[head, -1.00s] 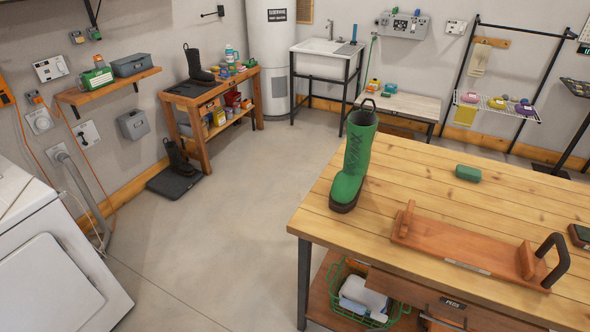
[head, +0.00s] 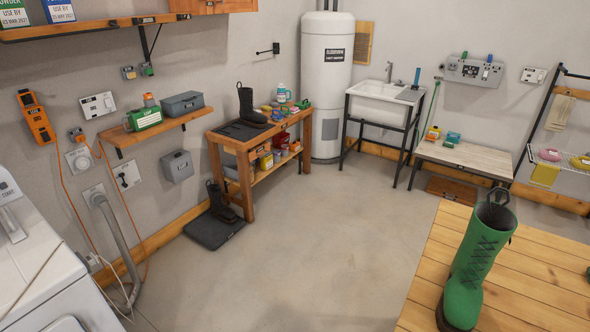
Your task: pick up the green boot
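The green boot (head: 474,268) stands upright on the wooden table (head: 548,262) at the right of the head view. It has a dark sole, dark lacing up the shaft and a dark pull loop at its top. The bottom of the boot reaches the lower edge of the picture. Neither of my grippers is in view, and nothing is touching the boot.
A wooden bench (head: 243,160) with a black boot (head: 250,106) stands by the left wall, and another dark boot (head: 221,203) is on a black tray (head: 213,231) on the floor. A white machine (head: 40,275) is at lower left. The middle floor is clear.

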